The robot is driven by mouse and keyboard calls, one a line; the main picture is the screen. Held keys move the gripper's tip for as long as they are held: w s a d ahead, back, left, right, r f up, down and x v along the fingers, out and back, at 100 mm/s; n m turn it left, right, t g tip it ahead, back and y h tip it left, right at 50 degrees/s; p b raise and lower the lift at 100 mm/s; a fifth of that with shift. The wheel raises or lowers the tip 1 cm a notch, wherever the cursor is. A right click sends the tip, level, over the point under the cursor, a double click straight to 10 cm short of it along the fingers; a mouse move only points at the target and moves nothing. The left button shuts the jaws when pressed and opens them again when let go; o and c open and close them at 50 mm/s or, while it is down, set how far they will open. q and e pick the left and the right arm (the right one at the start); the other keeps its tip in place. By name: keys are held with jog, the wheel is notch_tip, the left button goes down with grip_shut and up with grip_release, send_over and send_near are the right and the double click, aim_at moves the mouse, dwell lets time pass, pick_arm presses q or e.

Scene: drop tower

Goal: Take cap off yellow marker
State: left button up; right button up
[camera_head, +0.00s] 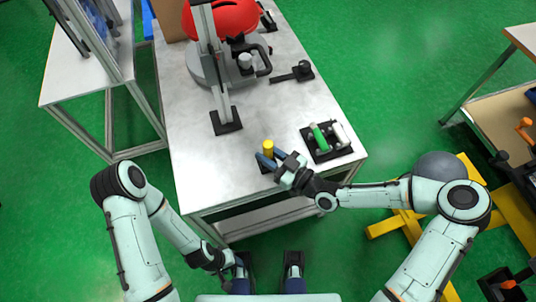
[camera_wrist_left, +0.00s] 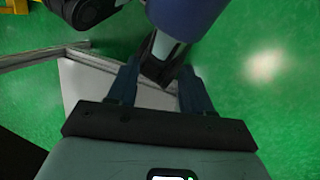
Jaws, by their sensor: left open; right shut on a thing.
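The yellow marker (camera_head: 268,147) stands upright at the table's front edge, with its yellow top showing. A small black base (camera_head: 263,167) shows beneath it. My right gripper (camera_head: 268,158) reaches in from the right, with its blue fingers shut around the marker just below the yellow top. The fingers hide the lower part of the marker, and I cannot tell where its cap ends. My left gripper (camera_head: 240,268) hangs low in front of the table, away from the marker. In the left wrist view its fingers (camera_wrist_left: 156,88) are apart, with nothing held between them.
A black holder with a green and a white item (camera_head: 322,140) lies right of the marker. A grey stand (camera_head: 225,105) with a red dome (camera_head: 222,17) rises behind. A black tool (camera_head: 293,73) lies at the back right. The table (camera_head: 195,155) is clear left of the marker.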

aim_at(268, 143)
notch_tip(268, 143, up, 19)
jog(key=p, duration=0.4)
jog(key=shift+p, duration=0.3)
jog(key=o, duration=0.4)
grip_shut()
